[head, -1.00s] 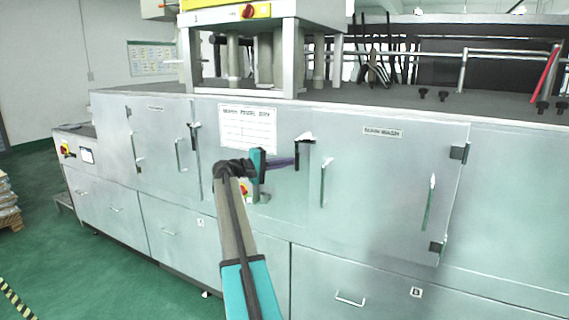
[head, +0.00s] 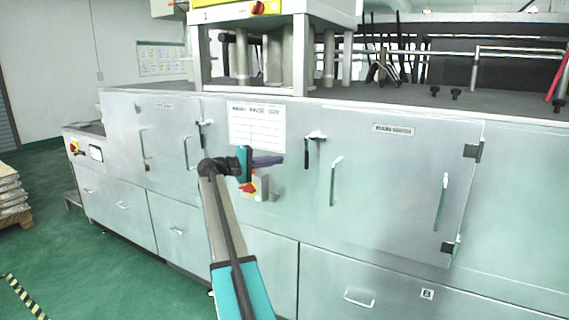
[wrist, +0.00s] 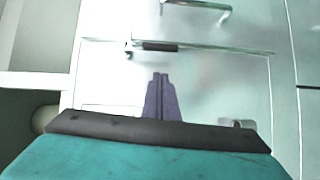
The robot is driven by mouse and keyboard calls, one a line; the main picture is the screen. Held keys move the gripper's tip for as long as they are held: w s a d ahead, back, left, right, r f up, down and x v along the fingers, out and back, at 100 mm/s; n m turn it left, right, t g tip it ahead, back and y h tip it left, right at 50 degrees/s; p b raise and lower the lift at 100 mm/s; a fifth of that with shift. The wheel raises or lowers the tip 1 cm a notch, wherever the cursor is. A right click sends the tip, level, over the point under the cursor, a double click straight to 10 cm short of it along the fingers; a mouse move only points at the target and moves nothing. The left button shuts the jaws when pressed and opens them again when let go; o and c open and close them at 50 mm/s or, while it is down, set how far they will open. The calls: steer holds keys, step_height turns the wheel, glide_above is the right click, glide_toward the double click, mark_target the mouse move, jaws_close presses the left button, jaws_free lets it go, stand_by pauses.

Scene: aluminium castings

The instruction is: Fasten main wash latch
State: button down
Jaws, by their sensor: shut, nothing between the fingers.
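The main wash door (head: 385,190) is the wide metal panel at right in the head view, with its label at the top. It looks flush with the front. Its latch (head: 308,152) has a dark grip hanging upright beside the door's left edge. In the wrist view the latch (wrist: 160,47) lies across the upper middle, along the door seam. My gripper (head: 281,159) is left of the latch, apart from it. In the wrist view its purple fingers (wrist: 160,76) are together and empty, pointing toward the latch with a gap between. Whether the latch is engaged is hard to see.
A door handle (head: 335,180) stands out just right of the latch; it also shows at the top of the wrist view (wrist: 205,6). Another latched door (head: 165,140) is at left.

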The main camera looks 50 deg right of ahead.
steer(key=shift+b+v, duration=0.4)
steer(key=shift+v, duration=2.3)
steer(key=shift+f, duration=0.15)
